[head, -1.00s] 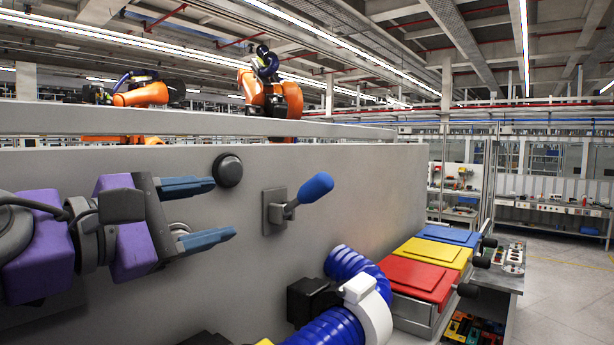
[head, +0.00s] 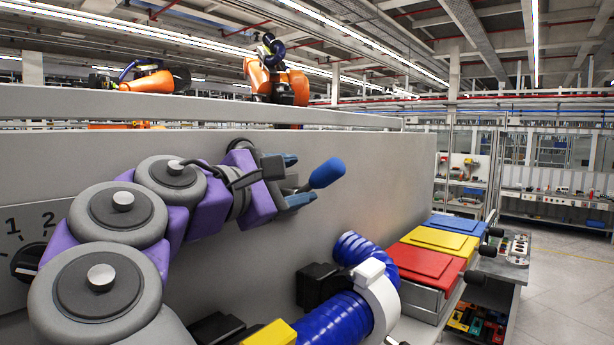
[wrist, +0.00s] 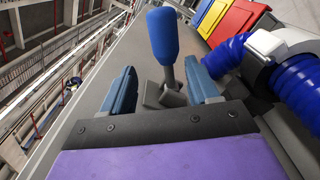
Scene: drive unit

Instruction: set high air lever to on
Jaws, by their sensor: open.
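The lever with a blue handle (head: 327,172) sticks out from the grey wall panel, its handle tilted up and to the right. In the wrist view the blue handle (wrist: 163,36) rises above its grey shaft and square base. My gripper (head: 297,180) is open, with its blue fingertips at the lever. In the wrist view my gripper (wrist: 163,90) has one finger on each side of the lever's lower shaft, with gaps visible. In the head view my gripper hides most of the lever's base.
A thick blue hose (head: 335,318) with a white collar (head: 378,295) curves below the lever. Red (head: 425,265), yellow (head: 444,242) and blue (head: 455,223) lidded bins stand to the right. A dial (head: 28,262) with numbers is on the panel at left.

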